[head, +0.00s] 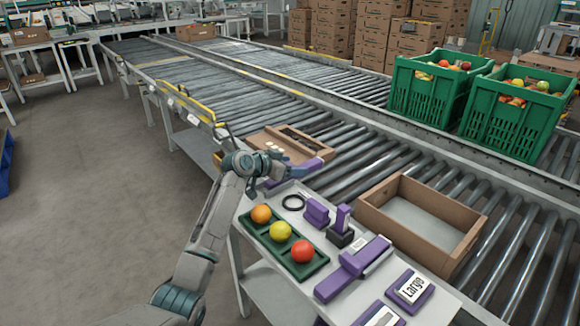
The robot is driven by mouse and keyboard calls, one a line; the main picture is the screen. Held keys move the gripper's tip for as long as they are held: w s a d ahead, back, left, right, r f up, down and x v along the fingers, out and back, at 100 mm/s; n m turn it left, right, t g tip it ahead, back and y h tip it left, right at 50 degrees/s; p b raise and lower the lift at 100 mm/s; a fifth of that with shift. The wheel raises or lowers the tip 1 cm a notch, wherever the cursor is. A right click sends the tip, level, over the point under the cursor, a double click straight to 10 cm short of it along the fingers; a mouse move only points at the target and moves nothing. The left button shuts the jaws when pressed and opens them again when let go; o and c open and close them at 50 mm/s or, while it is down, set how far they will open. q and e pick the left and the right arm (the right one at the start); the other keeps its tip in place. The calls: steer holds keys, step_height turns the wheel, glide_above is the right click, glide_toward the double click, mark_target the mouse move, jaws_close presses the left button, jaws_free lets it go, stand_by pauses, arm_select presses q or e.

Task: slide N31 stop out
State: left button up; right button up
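No marking that reads N31 is legible, so I cannot tell which piece is the stop. My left gripper (272,176) is over the far left end of the small white table, beside a purple bar (305,172). Its fingers are too small and covered to tell whether they hold the bar. A long purple slide-like piece (345,280) lies on the table's near part, with a pale strip along its right side. An upright purple piece (343,218) stands in a black block, with a small white label (358,244) beside it. My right gripper is out of view.
An open cardboard box (480,222) sits on the roller conveyor (350,150); green crates (412,100) stand behind.

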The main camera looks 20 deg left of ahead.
arm_select(q)
steer(key=p+v, duration=0.2)
steer(key=v, duration=0.8)
steer(key=shift+s+a, duration=0.3)
